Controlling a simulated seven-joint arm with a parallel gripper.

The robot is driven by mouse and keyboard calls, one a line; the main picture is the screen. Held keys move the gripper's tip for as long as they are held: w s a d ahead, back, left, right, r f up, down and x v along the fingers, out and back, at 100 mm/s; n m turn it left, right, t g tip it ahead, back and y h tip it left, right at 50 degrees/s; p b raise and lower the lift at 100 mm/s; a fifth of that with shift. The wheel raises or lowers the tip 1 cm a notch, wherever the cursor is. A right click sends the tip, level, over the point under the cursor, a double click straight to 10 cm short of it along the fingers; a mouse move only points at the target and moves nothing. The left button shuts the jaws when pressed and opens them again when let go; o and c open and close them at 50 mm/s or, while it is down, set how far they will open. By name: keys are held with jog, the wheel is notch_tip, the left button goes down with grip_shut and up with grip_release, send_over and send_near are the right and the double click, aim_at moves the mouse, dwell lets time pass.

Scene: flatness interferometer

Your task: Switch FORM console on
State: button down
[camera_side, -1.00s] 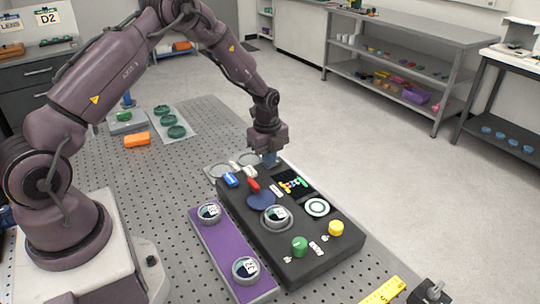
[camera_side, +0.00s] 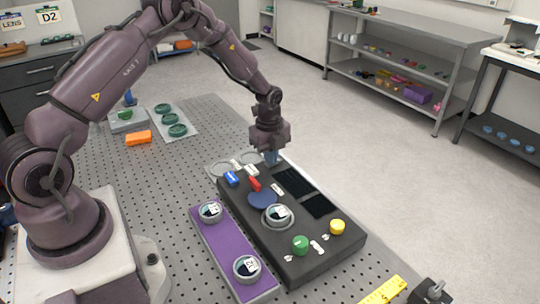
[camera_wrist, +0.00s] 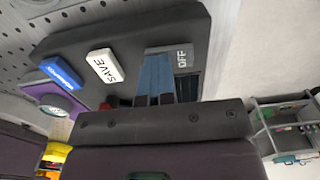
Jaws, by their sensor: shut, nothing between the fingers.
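The dark console (camera_side: 318,258) lies on the perforated table; its upper screen (camera_side: 292,181) and lower screen (camera_side: 317,206) are black. My gripper (camera_side: 271,159) is shut and empty, pointing down at the console's far end. In the wrist view its blue fingers (camera_wrist: 158,82) are beside a grey patch marked OFF (camera_wrist: 184,60). I cannot tell whether they touch it. The switch under or near the fingertips is partly hidden.
A white SAVE key (camera_wrist: 104,66) and a blue key (camera_wrist: 61,73) are close by. A purple tray (camera_side: 227,242) lies alongside.

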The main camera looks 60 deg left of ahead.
aim_at(267, 164)
notch_tip(267, 164, up, 14)
jog(key=s, duration=0.1)
jog(key=s+d+r+n+t, duration=0.1)
jog(key=s+d+r+n, duration=0.3)
jog(key=s, duration=0.4)
jog(key=s+d+r+n+t, duration=0.2)
jog(key=s+d+r+n, duration=0.2)
jog(key=s+r+n, duration=0.2)
jog(key=s+d+r+n+t, duration=0.2)
jog(key=s+d+r+n, duration=0.2)
jog(key=s+n, duration=0.4)
jog(key=shift+s+d+r, duration=0.4)
jog(key=shift+s+r, duration=0.4)
jog(key=shift+s, duration=0.5)
